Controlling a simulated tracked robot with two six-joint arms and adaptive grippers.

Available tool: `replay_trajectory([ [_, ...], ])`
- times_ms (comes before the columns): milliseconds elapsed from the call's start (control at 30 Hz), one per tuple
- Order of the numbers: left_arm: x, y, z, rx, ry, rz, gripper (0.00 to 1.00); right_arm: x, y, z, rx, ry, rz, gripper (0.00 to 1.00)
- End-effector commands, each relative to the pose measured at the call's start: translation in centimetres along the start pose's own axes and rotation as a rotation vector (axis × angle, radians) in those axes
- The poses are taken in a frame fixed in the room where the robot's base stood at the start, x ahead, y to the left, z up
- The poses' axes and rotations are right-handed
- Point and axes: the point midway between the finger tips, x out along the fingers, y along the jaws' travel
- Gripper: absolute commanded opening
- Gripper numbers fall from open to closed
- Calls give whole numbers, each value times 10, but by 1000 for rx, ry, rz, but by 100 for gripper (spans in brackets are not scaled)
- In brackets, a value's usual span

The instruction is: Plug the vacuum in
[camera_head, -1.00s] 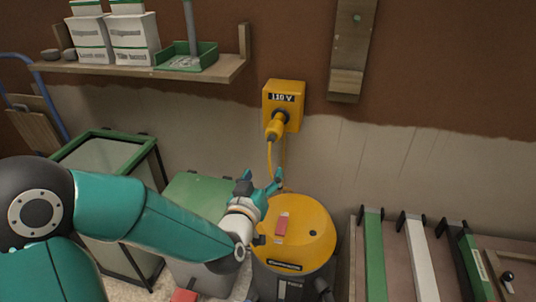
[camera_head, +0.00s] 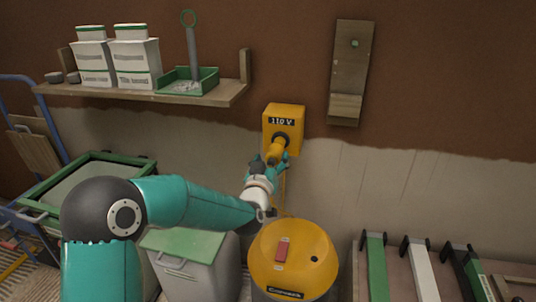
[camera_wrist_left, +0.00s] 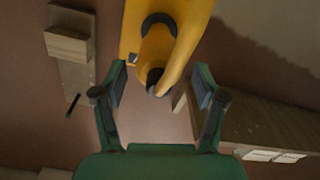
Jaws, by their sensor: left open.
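A yellow socket box (camera_head: 284,117) marked 110 V is on the wall. A yellow plug (camera_head: 276,149) sits in its dark round opening, with its cable (camera_head: 283,190) hanging towards the yellow and grey vacuum (camera_head: 312,243) on the floor. My left gripper (camera_head: 275,163) is open at the plug's lower end. In the left wrist view, the plug (camera_wrist_left: 157,51) lies between the lines of the open fingers (camera_wrist_left: 160,85), with gaps on both sides. Whether the plug is fully seated cannot be told. My right gripper is not in view.
A wooden shelf (camera_head: 216,96) with boxes and a green tray (camera_head: 207,79) is left of the socket. A wooden board (camera_head: 351,65) hangs to its right. A green-lidded bin (camera_head: 186,243) stands below my arm. A rack of boards (camera_head: 376,262) is at lower right.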

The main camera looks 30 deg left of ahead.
Motion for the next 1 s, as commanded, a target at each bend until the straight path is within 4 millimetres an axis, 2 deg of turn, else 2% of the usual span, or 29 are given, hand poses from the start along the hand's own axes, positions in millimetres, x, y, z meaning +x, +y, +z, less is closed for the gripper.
replay_trajectory([
  [200,20,0,0,1,0,1,71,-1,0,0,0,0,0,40],
  [567,23,0,0,0,-1,0,70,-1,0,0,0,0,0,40],
  [900,23,-1,0,0,0,-1,13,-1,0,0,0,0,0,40],
  [1000,23,-1,0,0,0,-2,0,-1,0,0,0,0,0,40],
])
